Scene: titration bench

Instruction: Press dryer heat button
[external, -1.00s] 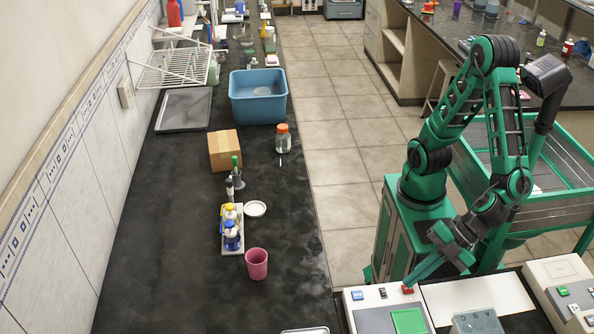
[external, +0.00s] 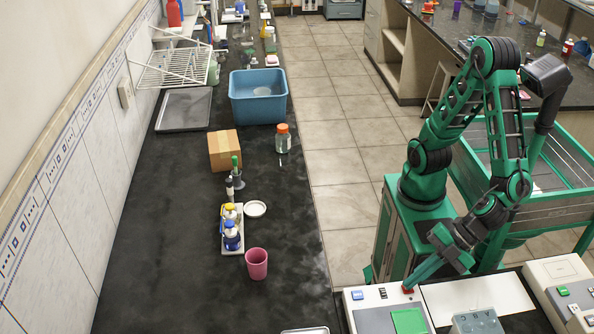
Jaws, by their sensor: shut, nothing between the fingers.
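A light grey device panel (external: 369,310) at the bottom of the view carries a blue button (external: 357,296), a dark switch (external: 382,293), a red button (external: 408,289) and a green square (external: 408,321). I cannot read any label that says which one is the heat button. My gripper (external: 410,283) is shut and empty. It points down and left, with its tip at the red button. The tip appears to touch the button, but I cannot tell whether the button is pressed in.
A white sheet (external: 478,295) and a grey-blue block with letters (external: 478,321) lie right of the panel. Another button console (external: 560,290) stands at the far right. A pink cup (external: 257,264) and bottle tray (external: 233,248) stand on the black bench at left.

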